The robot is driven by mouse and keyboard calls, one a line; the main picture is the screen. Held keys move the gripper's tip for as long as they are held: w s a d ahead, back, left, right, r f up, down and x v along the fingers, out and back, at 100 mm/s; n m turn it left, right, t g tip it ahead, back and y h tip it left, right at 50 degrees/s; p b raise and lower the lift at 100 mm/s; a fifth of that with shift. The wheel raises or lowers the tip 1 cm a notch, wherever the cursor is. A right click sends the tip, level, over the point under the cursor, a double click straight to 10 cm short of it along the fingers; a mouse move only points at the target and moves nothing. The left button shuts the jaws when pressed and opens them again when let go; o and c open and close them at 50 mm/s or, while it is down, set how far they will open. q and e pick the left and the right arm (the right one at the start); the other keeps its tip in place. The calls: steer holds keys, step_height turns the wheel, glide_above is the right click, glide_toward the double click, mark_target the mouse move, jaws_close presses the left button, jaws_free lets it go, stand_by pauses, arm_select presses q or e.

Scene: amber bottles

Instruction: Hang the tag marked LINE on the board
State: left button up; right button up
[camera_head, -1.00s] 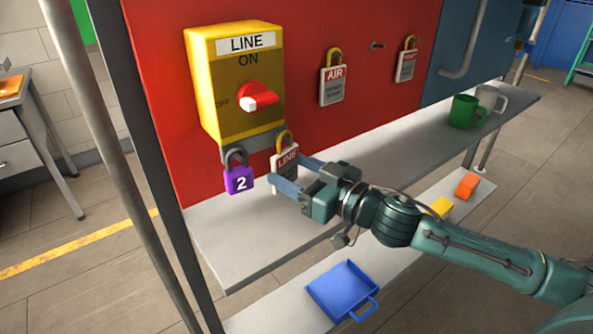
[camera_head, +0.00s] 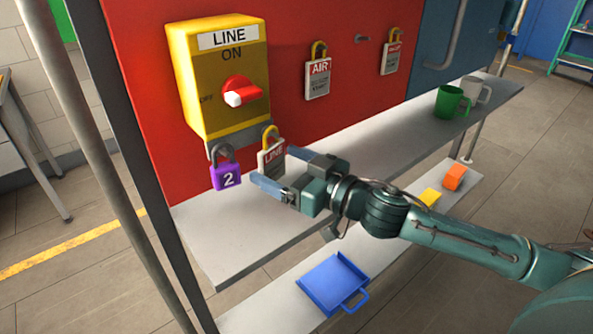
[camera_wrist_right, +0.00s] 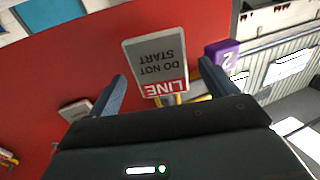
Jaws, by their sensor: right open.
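The LINE tag (camera_head: 271,158), white with a red band and a yellow shackle, hangs under the yellow LINE switch box (camera_head: 220,75), beside the purple padlock marked 2 (camera_head: 226,177). In the right wrist view the tag (camera_wrist_right: 157,62) appears upside down between the fingers, with a gap on each side. My right gripper (camera_head: 272,166) is open, its fingers reaching to either side of the tag; it also shows in the wrist view (camera_wrist_right: 162,72). On the red board (camera_head: 290,110), a bare peg (camera_head: 362,39) sits between the AIR tag (camera_head: 318,78) and another tag (camera_head: 391,58). My left gripper is out of view.
A grey shelf (camera_head: 235,235) runs below the board, with a green mug (camera_head: 449,102) and a grey mug (camera_head: 475,90) at its far right. A lower shelf holds a blue dustpan-like tray (camera_head: 333,283), a yellow block (camera_head: 430,197) and an orange block (camera_head: 454,177).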

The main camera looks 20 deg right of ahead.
steer(key=shift+s+d+f, duration=0.1)
steer(key=shift+s+d, duration=0.15)
steer(key=shift+s, duration=0.05)
arm_select(q)
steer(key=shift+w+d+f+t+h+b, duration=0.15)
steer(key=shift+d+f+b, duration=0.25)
steer(key=shift+b, duration=0.75)
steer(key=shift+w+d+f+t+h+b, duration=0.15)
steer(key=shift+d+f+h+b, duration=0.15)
steer(key=shift+b, duration=0.85)
arm_select(e)
steer(key=v, duration=1.2)
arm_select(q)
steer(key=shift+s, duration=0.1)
arm_select(e)
steer(key=shift+s, duration=0.15)
